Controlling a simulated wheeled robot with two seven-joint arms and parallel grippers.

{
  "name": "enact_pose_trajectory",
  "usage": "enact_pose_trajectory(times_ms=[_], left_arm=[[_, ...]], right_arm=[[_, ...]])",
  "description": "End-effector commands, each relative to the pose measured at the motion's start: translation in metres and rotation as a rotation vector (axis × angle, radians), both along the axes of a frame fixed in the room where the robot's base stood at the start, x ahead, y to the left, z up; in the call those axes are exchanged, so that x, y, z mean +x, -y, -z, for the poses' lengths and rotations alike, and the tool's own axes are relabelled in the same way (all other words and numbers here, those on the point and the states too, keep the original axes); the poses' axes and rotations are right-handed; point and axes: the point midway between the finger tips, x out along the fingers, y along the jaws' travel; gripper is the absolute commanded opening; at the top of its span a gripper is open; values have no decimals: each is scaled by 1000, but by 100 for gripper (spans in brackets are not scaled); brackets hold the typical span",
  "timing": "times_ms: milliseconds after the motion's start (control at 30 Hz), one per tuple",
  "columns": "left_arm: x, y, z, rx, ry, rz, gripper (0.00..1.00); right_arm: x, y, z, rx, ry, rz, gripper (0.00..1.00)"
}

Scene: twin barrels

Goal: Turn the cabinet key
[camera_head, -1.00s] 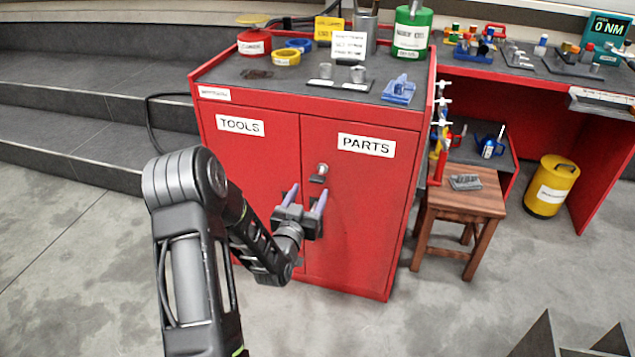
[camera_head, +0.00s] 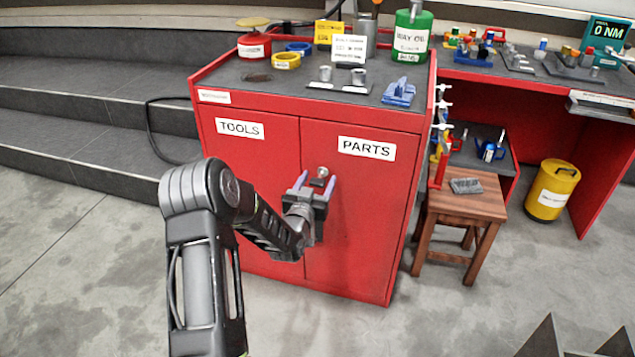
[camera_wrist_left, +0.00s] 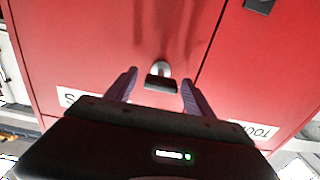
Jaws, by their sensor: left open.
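The red cabinet (camera_head: 255,210) has two doors labelled TOOLS and PARTS. The key (camera_head: 322,172) sits in a round silver lock on the PARTS door, near the seam between the doors. In the left wrist view the key's dark flat bow (camera_wrist_left: 161,83) shows in front of the silver lock (camera_wrist_left: 161,68). My left gripper (camera_head: 315,182) is open in front of the PARTS door, with its purple fingers reaching toward the key. In the wrist view the fingers (camera_wrist_left: 158,86) stand on either side of the key, apart from it.
Cans, tape rings and a blue fixture (camera_head: 398,92) stand on the cabinet top. A wooden stool (camera_head: 463,207) and a yellow drum (camera_head: 552,190) stand to the right. Grey steps (camera_head: 90,150) rise on the left. The floor before the cabinet is clear.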

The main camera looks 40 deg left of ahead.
Motion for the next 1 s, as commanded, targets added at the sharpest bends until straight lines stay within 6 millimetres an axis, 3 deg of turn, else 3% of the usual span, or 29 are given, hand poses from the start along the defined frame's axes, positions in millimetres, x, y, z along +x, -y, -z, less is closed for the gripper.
enact_pose_trajectory(times_ms=[67, 800, 1000], left_arm=[[0, 0, 0, 0, 0, 0, 60], [0, 0, 0, 0, 0, 0, 0], [0, 0, 0, -6, 3, 0, 0]], right_arm=[[0, 0, 0, 0, 0, 0, 36], [0, 0, 0, 0, -1, 0, 36], [0, 0, 1, 0, 0, 0, 36]])
